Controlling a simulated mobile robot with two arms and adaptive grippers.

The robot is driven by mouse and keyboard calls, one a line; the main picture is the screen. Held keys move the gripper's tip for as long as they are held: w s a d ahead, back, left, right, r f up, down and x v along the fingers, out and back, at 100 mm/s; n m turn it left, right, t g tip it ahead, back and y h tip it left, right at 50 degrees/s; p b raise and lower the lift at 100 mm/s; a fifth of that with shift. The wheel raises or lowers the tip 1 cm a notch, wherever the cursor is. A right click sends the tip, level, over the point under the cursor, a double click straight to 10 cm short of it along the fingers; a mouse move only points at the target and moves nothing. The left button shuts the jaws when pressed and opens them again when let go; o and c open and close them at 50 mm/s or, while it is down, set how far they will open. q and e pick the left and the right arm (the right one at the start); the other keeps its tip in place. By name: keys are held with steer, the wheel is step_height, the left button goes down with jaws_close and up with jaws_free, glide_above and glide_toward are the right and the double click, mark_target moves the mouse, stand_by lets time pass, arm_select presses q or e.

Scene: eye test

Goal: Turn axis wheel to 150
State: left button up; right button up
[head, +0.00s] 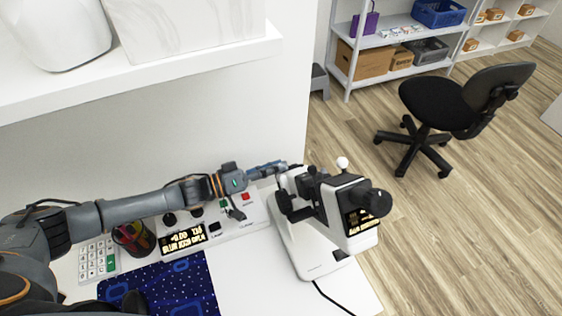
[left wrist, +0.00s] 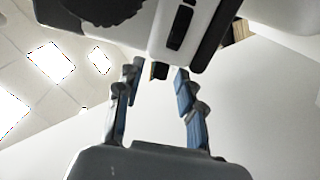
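A white and black optical instrument (head: 313,235) stands on the white table. It has a large dark ribbed knob (head: 376,202) at its right end and black round parts (head: 284,202) on its left side. I cannot tell which is the axis wheel, and no 150 mark is readable. A small lit display (head: 361,220) on its side is illegible. My left gripper (head: 284,168) is beside the instrument's upper left, fingers pointing at it. In the left wrist view its fingers (left wrist: 158,76) are apart, with a small dark part (left wrist: 159,70) between or beyond the tips; contact is unclear.
A control panel with a lit display (head: 183,239), a pen cup (head: 134,238), a keypad (head: 97,260) and a blue patterned mat (head: 170,284) lie left of the instrument. A white shelf (head: 150,72) overhangs the table's back. An office chair (head: 450,105) stands on the floor beyond.

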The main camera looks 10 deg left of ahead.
arm_select(q)
steer(key=shift+x, duration=1)
jaws_close()
steer(key=shift+s+f+t, duration=0.2)
steer(key=shift+t, duration=0.2)
steer(key=shift+a+n+b, duration=0.15)
steer(key=shift+n+b, duration=0.15)
steer(key=shift+n, duration=0.1)
steer(key=shift+r+t, duration=0.1)
steer(key=shift+t, duration=0.2)
